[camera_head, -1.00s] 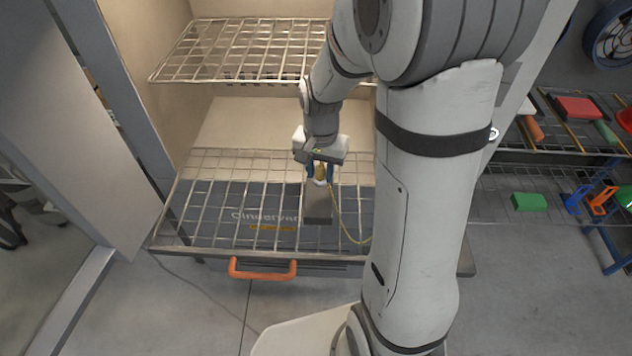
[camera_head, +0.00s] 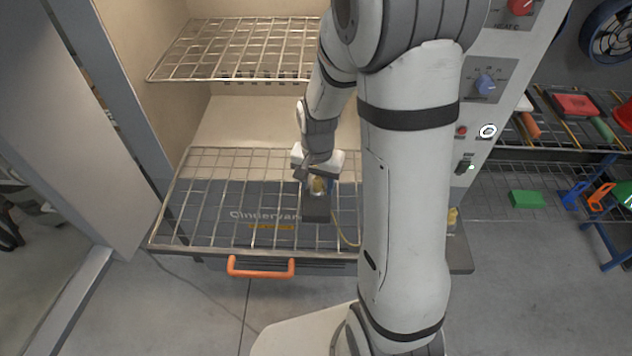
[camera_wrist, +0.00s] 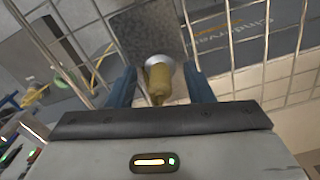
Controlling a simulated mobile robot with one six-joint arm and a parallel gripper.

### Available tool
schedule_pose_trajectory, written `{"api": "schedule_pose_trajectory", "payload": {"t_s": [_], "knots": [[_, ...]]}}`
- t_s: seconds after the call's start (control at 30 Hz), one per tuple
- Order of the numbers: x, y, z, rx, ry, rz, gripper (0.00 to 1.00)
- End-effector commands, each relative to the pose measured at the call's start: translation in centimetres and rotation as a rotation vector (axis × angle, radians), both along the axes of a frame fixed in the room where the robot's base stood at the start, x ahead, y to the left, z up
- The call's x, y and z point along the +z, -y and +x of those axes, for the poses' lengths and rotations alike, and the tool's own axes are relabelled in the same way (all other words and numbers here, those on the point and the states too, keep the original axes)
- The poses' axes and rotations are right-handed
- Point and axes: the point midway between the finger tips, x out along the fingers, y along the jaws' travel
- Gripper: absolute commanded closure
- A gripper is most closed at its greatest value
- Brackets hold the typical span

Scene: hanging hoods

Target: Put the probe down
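The probe (camera_wrist: 159,78) is a yellow, brass-coloured cylinder with a pale round end, seen in the wrist view between the two blue fingers of my gripper (camera_wrist: 160,72). A gap shows on each side of it, so the fingers look open around it. In the head view my gripper (camera_head: 318,186) points down over a grey block (camera_head: 316,213) on the lower wire rack, with the probe (camera_head: 317,184) at its fingers. The block's grey face (camera_wrist: 148,32) lies beyond the probe in the wrist view. Whether the probe's end touches it is hard to tell.
The lower wire rack (camera_head: 205,235) has free room left of the block. An upper rack (camera_head: 240,48) hangs above. A yellow cable (camera_head: 345,236) runs right from the probe. An orange handle (camera_head: 261,274) is in front. A control panel (camera_head: 487,85) stands right of my arm.

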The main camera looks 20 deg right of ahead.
Motion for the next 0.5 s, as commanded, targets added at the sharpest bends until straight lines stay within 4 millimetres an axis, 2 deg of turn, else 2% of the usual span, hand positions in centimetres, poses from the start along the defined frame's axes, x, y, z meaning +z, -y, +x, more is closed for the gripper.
{"api": "schedule_pose_trajectory", "payload": {"t_s": [0.33, 0.5], "knots": [[0.3, 0.0, 0.0, 0.001, 0.0, 0.0, 0.47], [2.3, -0.1, 0.2, 0.001, 0.006, 0.0, 0.47]]}}
